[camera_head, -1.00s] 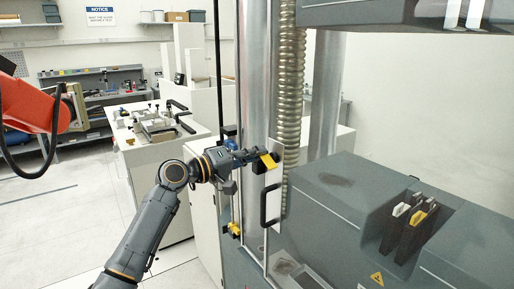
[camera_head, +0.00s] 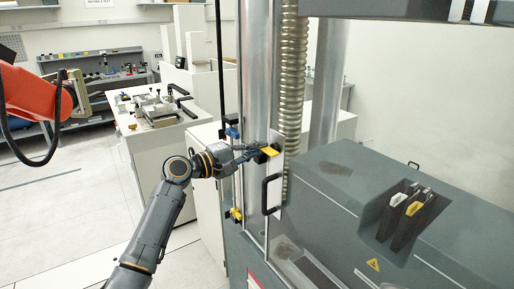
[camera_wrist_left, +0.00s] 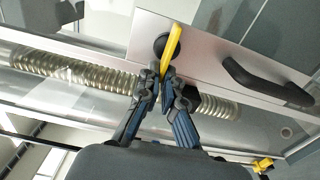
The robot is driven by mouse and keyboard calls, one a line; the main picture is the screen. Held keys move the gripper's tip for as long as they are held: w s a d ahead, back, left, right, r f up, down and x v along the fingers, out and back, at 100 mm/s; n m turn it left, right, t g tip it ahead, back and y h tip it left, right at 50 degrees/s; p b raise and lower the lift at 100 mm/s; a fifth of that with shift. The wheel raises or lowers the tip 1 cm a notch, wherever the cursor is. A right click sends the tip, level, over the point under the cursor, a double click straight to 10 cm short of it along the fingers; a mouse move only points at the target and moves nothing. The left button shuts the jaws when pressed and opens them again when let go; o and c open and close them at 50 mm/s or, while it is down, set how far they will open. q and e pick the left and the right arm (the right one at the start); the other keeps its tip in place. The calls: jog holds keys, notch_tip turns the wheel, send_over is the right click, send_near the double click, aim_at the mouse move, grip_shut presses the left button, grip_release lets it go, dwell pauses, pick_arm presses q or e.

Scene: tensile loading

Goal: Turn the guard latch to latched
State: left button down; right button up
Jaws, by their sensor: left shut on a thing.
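The guard latch is a yellow lever (camera_head: 270,151) on a dark round hub, mounted on the pale plate of the clear guard door. In the left wrist view the yellow lever (camera_wrist_left: 172,45) runs from the black hub down between my fingertips. My left gripper (camera_head: 254,153) reaches it from the left and is shut on the lever's end; the fingertips also show in the left wrist view (camera_wrist_left: 163,77). In the head view the fingers partly hide the hub. My right gripper is not in view.
A black door handle (camera_head: 270,194) sits on the same plate, below the latch. A ribbed hose (camera_head: 291,90) and metal columns stand behind the door. A grey machine bed (camera_head: 345,190) fills the right. A red robot arm (camera_head: 28,95) is at the far left.

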pick_arm(q)
jog(key=shift+f, duration=0.1)
jog(key=c, duration=1.5)
grip_release()
jog(key=shift+a, duration=0.15)
jog(key=v, duration=1.1)
jog(key=shift+s+a, duration=0.25)
jog(key=shift+a, duration=0.05)
